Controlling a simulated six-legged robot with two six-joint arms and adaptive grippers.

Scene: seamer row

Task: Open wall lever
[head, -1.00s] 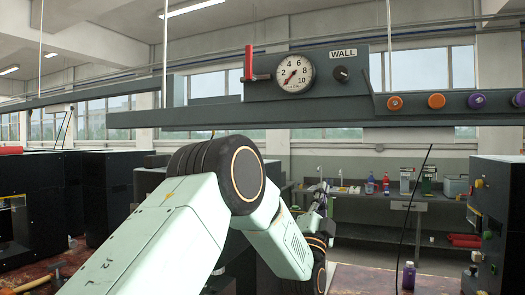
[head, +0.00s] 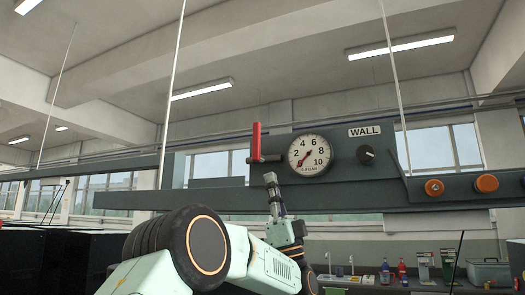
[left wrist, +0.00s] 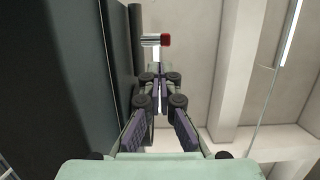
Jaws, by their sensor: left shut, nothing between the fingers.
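The wall lever (head: 256,141) has a red upright handle on a dark pivot, just left of the round gauge (head: 310,155) on the panel marked WALL (head: 364,131). In the left wrist view the lever (left wrist: 165,40) shows its red end and a pale shaft beyond my fingertips. My left gripper (head: 271,180) points up just below and slightly right of the lever's pivot, in front of the dark beam. Its fingers are shut and empty in the left wrist view (left wrist: 159,78). It appears apart from the lever. My right gripper is out of view.
The long dark beam (head: 350,201) runs under the panel. Thin hanging rods (head: 174,95) come down from the ceiling. A bench with bottles (head: 385,271) stands below.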

